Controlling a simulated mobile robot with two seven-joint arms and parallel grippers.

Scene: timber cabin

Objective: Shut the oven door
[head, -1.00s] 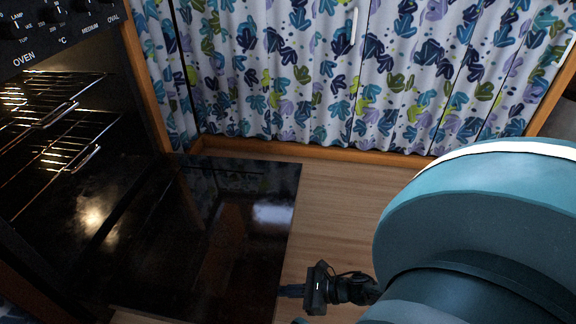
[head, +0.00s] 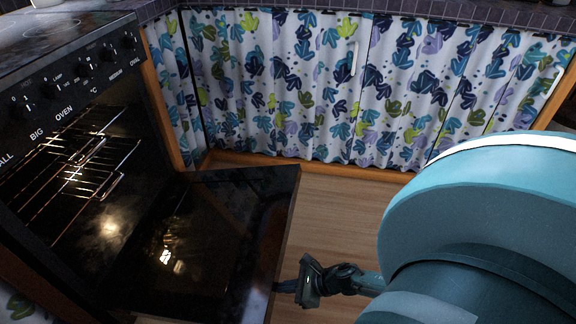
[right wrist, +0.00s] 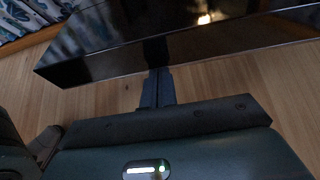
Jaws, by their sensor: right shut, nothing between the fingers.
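The oven (head: 62,133) stands at the left with its cavity open and wire racks inside. Its dark glossy door (head: 215,235) hangs open, swung down and tilted a little up from level, its outer edge towards the right. My right gripper (head: 283,287) is shut and empty, with its fingertips at the door's outer edge near the bottom of the head view. In the right wrist view the shut fingers (right wrist: 157,88) reach up to the door (right wrist: 190,45), seemingly under its edge; exact contact is hard to tell. My left gripper is not in view.
A patterned curtain (head: 300,90) covers the cupboards behind, under a tiled counter (head: 400,10). The wooden floor (head: 340,215) is clear between the door and my right arm. The hob (head: 50,35) tops the oven.

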